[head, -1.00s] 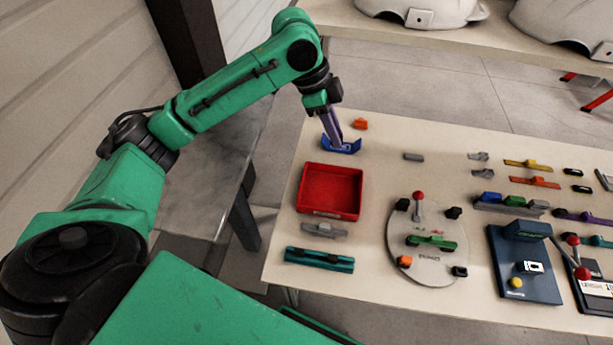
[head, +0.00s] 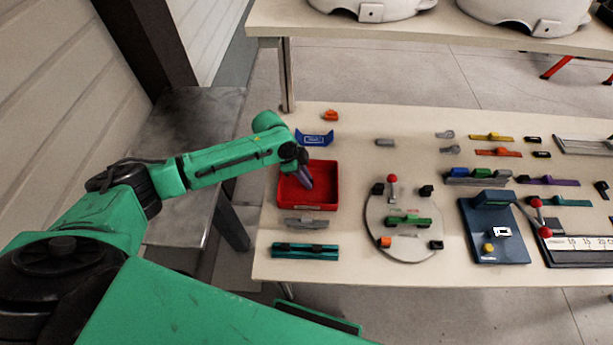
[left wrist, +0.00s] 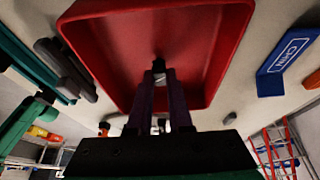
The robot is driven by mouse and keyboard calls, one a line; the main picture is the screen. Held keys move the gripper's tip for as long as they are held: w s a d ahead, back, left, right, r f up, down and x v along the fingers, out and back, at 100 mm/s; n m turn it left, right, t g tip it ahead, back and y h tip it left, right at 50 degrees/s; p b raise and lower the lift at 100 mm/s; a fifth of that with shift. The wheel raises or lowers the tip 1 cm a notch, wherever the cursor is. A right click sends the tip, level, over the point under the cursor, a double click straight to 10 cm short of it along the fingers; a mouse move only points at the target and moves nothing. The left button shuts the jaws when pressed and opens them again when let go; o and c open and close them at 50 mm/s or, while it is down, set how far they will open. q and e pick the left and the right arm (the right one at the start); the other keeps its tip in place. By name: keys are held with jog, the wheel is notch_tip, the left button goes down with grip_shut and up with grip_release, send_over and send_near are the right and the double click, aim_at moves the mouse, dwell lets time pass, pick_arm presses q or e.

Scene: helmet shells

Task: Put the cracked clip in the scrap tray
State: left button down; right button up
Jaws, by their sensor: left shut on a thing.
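The red tray (head: 325,207), which I take for the scrap tray, sits at the left end of the table and fills the upper middle of the left wrist view (left wrist: 105,45). My left gripper (head: 306,184) is over its inside, pointing down. In the left wrist view its purple fingers (left wrist: 159,80) are shut on a small dark piece (left wrist: 158,65), seen against the tray's red inside. I take this piece for the cracked clip; any crack is too small to see. I cannot tell whether it touches the tray floor. My right gripper is out of view.
A blue holder (head: 315,138) with white lettering stands behind the tray, with an orange piece (head: 331,116) beyond it. A grey piece (head: 306,223) and a teal rail (head: 305,250) lie in front. A round fixture (head: 402,240) with a red-knobbed lever stands to the right.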

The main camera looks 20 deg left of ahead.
pick_arm(q)
jog(key=shift+f, duration=0.2)
jog(key=c, duration=0.8)
grip_release()
jog(key=shift+r, duration=0.1)
jog(key=shift+c, duration=0.2)
jog(key=shift+r, duration=0.1)
jog(key=b+v, duration=0.2)
jog(key=v, duration=1)
jog(key=shift+s+a, duration=0.1)
